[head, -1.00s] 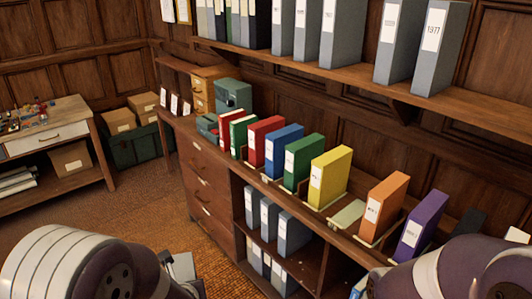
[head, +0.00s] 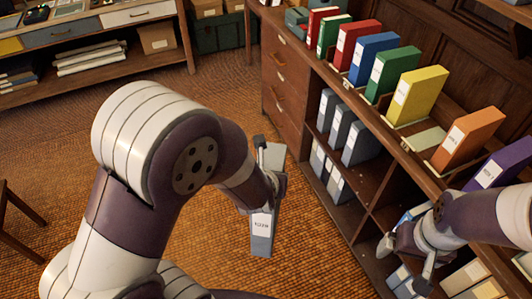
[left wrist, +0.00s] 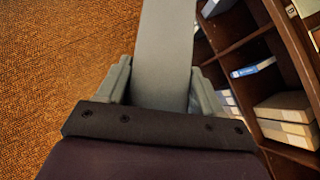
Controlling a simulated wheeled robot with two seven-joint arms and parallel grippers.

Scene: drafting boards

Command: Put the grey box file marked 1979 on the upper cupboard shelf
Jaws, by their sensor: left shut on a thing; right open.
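My left gripper (head: 268,190) is shut on a grey box file (head: 262,232) with a white label, too small to read surely. The file hangs clear of the floor, left of the cupboard. In the left wrist view the grey file (left wrist: 165,50) stands between the two fingers (left wrist: 158,88). The open cupboard (head: 318,172) has an upper shelf (head: 372,182) with several grey files (head: 361,145) at its left and a blue-and-white file (head: 412,213) lying further right. My right gripper (head: 406,262) is open and empty, in front of the cupboard's right part.
Coloured files, including a yellow one (head: 416,95), stand in holders along the cupboard top. Drawers (head: 287,95) fill its left end. Cream boxes (left wrist: 287,108) lie in a lower compartment. A worktable (head: 110,22) stands at the back left. The carpet (head: 310,235) between is clear.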

